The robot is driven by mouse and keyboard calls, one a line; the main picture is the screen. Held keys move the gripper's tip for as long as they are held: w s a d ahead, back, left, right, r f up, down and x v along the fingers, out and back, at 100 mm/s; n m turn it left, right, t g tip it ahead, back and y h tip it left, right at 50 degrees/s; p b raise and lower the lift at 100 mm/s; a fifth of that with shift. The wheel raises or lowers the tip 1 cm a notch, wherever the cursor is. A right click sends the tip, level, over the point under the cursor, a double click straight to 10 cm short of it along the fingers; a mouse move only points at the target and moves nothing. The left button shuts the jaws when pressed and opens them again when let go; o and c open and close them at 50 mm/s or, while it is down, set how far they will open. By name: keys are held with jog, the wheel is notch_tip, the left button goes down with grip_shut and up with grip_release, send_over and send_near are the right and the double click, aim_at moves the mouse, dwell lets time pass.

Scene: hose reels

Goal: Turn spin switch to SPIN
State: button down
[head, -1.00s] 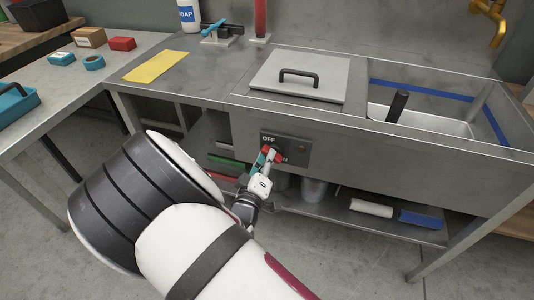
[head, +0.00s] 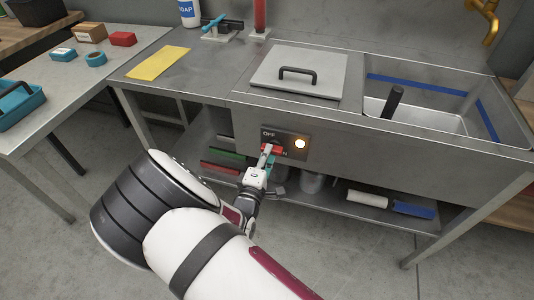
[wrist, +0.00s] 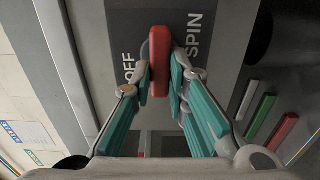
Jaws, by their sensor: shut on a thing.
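The spin switch has a red bar handle (head: 275,149) on a dark panel (head: 288,136) on the front of the metal sink unit. In the head view the bar lies about level below the "OFF" label, and the lower label is mostly hidden. A round lamp (head: 300,143) on the panel glows bright. My gripper (head: 267,153) is at the switch. In the wrist view the red bar (wrist: 160,48) stands between the OFF and SPIN labels. The teal-padded fingers of my gripper (wrist: 161,78) are shut on its sides.
A lid (head: 299,73) with a black handle lies on the unit, left of an open basin (head: 428,113). A lower shelf (head: 330,200) holds a white roll and a blue item. A side table (head: 60,100) stands at left. Bare floor lies in front.

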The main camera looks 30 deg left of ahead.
jog(key=shift+f, duration=0.1)
dwell(0.3)
jog(key=c, duration=1.6)
grip_release()
jog(key=shift+o, duration=0.2)
jog(key=v, duration=0.7)
jog(key=shift+s, duration=0.3)
jog(key=shift+d, duration=0.1)
